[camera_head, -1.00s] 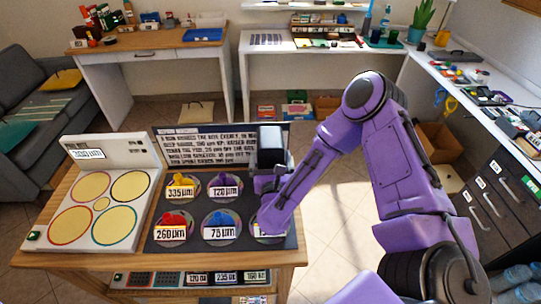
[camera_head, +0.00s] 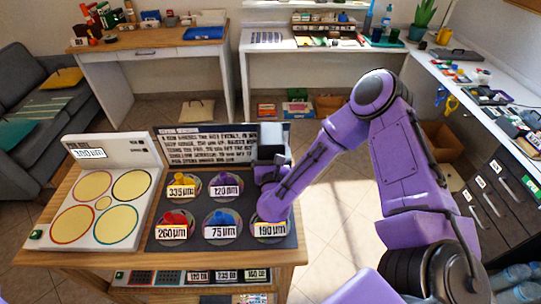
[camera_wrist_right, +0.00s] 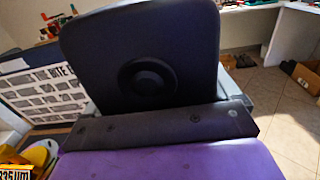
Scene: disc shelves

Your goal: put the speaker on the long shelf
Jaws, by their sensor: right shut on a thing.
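The speaker (camera_head: 271,139), a dark box with a pale edge, stands out above my right gripper (camera_head: 268,166) at the far right corner of the wooden table. In the right wrist view the speaker (camera_wrist_right: 105,45) is a large dark rounded panel with a round ring, just beyond the dark gripper body (camera_wrist_right: 165,125). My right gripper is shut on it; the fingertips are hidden. A long white shelf (camera_head: 290,5) runs along the back wall at the top; I cannot tell whether it is the task's shelf. My left gripper is out of view.
A dark mat (camera_head: 193,238) holds several labelled discs with coloured knobs. A white panel (camera_head: 62,225) with yellow circles lies left of it. A lettered board (camera_head: 200,145) stands at the table's back edge, beside the speaker. Floor right of the table is clear.

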